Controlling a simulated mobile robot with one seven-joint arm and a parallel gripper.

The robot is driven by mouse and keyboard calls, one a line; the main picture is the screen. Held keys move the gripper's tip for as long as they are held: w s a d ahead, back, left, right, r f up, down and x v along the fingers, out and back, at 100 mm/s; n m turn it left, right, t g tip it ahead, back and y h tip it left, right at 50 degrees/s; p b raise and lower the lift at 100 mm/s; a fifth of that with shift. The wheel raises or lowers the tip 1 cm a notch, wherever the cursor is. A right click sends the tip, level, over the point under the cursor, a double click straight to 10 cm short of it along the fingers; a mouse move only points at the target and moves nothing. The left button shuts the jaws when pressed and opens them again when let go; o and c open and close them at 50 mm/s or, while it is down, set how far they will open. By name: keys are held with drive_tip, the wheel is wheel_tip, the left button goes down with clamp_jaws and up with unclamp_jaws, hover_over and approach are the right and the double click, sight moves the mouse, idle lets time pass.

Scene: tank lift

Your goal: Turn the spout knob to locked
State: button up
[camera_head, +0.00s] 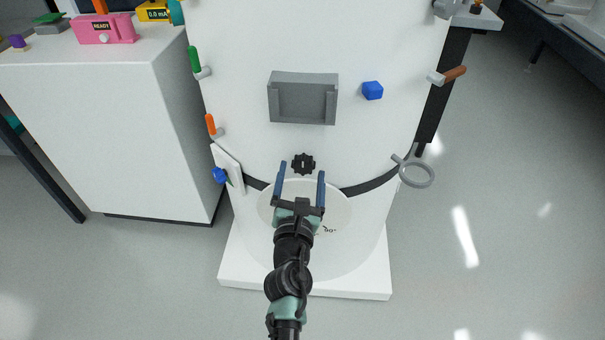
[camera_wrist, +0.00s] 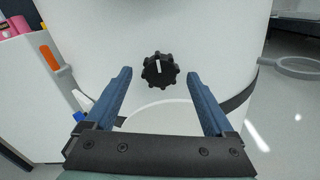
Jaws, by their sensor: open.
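The spout knob (camera_head: 303,163) is a black, lobed dial on the front of the white tank (camera_head: 240,110), just above a pale round disc. In the wrist view the knob (camera_wrist: 161,70) has a white pointer line, roughly vertical. My gripper (camera_head: 301,170) is open, with its blue fingers pointing toward the tank. In the wrist view my gripper (camera_wrist: 158,78) has one finger on each side of the knob, with clear gaps and no contact visible. Part of a "90°" marking (camera_head: 330,230) shows on the disc; the rest is behind my gripper.
A grey bracket (camera_head: 303,76) and a blue knob (camera_head: 372,90) sit higher on the tank. Orange (camera_head: 211,124) and green (camera_head: 194,60) handles line its left side. A grey ring (camera_head: 417,174) sticks out at right. A white cabinet (camera_head: 110,130) stands at left; floor at right is clear.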

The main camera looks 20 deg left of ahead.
drive_tip(key=shift+x, duration=0.9)
drive_tip(key=c, duration=1.4)
